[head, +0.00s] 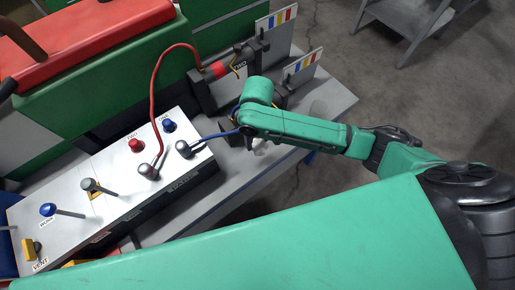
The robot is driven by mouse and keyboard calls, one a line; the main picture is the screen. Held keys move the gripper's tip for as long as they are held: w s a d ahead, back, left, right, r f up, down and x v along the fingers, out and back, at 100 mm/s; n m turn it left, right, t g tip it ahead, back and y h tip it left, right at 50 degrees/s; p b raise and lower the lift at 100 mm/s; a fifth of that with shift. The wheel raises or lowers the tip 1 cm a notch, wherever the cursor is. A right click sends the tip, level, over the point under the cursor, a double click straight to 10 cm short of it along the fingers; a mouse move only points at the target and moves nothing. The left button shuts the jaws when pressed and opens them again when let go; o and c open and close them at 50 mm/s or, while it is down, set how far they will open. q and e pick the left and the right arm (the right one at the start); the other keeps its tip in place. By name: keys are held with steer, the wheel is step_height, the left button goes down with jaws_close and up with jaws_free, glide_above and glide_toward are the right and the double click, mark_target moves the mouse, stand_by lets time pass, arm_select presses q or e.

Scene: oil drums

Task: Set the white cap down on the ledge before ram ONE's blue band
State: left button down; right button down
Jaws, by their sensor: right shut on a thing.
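My right arm reaches in from the right over the grey ledge (335,97), and my right gripper (254,144) points down beside the control box. It is shut on a small pale thing (262,149), which looks like the white cap; the arm covers most of it. Ram ONE (281,97) is largely hidden behind my arm's green wrist, and its blue band barely shows, if at all. I cannot tell whether the cap touches the ledge. Ram TWO (216,72), with a red band, is farther back and clear. My left gripper is out of view.
The white control box (115,180) with levers and knobs stands left of my gripper. A red hose (153,85) and a blue hose (215,136) rise from it toward the rams. Striped cards (303,66) stand behind the rams. The ledge's right end is mostly free.

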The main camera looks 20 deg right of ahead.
mark_target(257, 149)
step_height(257, 149, down, 6)
steer(key=shift+s+f, duration=0.1)
steer(key=shift+f, duration=0.05)
steer(key=shift+f, duration=0.1)
steer(key=shift+c, duration=0.6)
jaws_free()
steer(key=shift+a, duration=0.1)
step_height(257, 149, up, 12)
steer(key=shift+r, duration=0.2)
